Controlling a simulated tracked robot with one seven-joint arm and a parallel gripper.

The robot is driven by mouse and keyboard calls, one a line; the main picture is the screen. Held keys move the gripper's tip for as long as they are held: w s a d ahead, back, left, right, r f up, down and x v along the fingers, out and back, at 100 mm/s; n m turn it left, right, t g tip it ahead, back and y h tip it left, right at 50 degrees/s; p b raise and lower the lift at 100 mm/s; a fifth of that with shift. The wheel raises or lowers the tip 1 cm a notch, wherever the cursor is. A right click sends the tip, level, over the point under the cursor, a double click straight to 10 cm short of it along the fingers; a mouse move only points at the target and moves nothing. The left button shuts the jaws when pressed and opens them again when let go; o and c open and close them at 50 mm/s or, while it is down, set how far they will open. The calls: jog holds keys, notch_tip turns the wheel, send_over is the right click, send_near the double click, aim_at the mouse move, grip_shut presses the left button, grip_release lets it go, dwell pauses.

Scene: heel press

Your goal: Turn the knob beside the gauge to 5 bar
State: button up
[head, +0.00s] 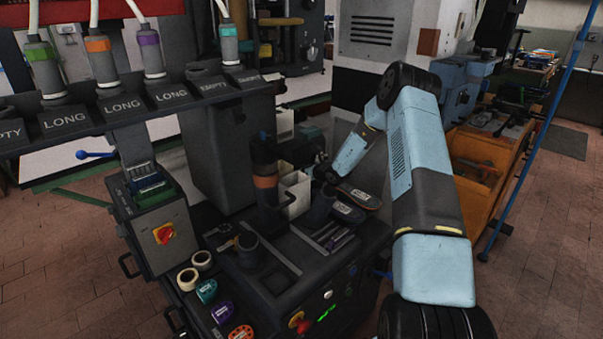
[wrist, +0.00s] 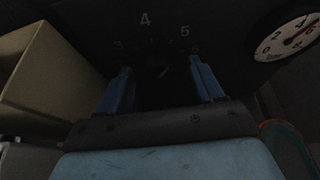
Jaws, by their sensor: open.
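In the wrist view a dark panel carries a printed scale with the numerals 3, 4, 5 and 6 (wrist: 145,20). The round white gauge (wrist: 290,38) with a red needle is at the upper right, cut by the frame edge. The knob (wrist: 155,77) is very dark below the scale, with only a faint pale mark showing. I cannot read its setting. My gripper (wrist: 160,65) is open, its two blue fingers on either side of the knob. Whether they touch it I cannot tell. In the head view the knob and gauge are not discernible.
In the wrist view a tan box (wrist: 45,75) stands close on the left, and a rounded orange-and-green-edged item (wrist: 287,145) is at the lower right.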

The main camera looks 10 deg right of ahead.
jog(key=shift+s, duration=0.1)
jog(key=v, duration=1.3)
jog(key=shift+s, duration=0.3)
jog(key=shift+d, duration=0.1)
